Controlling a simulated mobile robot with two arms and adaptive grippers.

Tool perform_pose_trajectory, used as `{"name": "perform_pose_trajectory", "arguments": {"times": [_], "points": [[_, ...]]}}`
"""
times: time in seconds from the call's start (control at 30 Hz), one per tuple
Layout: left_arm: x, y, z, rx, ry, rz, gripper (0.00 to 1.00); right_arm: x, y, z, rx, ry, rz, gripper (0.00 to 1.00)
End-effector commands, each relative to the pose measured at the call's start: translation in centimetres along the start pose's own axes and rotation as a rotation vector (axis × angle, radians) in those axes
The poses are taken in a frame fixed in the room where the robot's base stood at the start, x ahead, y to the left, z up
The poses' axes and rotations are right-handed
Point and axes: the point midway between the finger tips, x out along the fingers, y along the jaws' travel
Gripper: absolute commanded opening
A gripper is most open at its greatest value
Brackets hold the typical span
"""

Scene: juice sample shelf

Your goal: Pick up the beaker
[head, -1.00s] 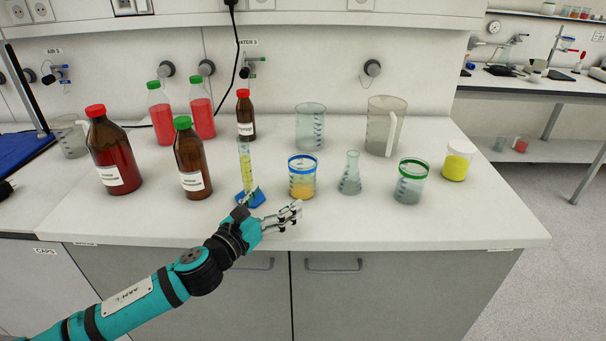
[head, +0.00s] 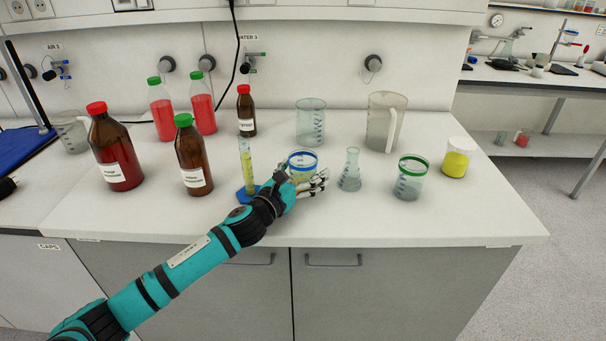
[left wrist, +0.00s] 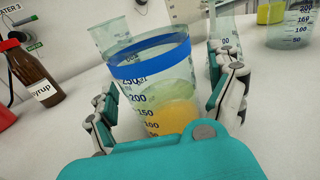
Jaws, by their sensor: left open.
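A glass beaker with a blue rim band and orange liquid (head: 303,160) stands upright on the white bench. In the left wrist view the same beaker (left wrist: 152,88) shows large between my fingers. My left gripper (head: 316,184) is at the beaker's near side and hides its lower part in the head view. The left gripper (left wrist: 166,95) is open, with one finger on each side of the beaker. I cannot tell whether either finger touches the glass. My right gripper is not in view.
A measuring cylinder with yellow liquid (head: 246,165) stands close left of the beaker. A conical flask (head: 349,172) and a green-rimmed beaker (head: 411,180) stand to its right. A larger empty beaker (head: 311,122) and a jug (head: 382,125) are behind. Brown bottles (head: 192,160) stand left.

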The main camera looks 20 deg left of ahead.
Motion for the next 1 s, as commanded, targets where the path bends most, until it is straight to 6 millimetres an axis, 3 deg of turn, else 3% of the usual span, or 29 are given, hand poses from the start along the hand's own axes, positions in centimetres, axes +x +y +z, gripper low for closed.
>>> {"name": "perform_pose_trajectory", "arguments": {"times": [0.13, 0.63, 1.0], "points": [[-0.03, -0.01, -0.03, 0.000, 0.000, 0.000, 0.89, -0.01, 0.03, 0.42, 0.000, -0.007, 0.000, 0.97], [-0.06, 0.01, -0.03, 0.000, 0.000, 0.000, 0.23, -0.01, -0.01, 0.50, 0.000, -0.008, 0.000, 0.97], [-0.04, 0.02, 0.28, 0.001, -0.002, 0.000, 0.23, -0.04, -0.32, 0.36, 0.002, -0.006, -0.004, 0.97]]}}
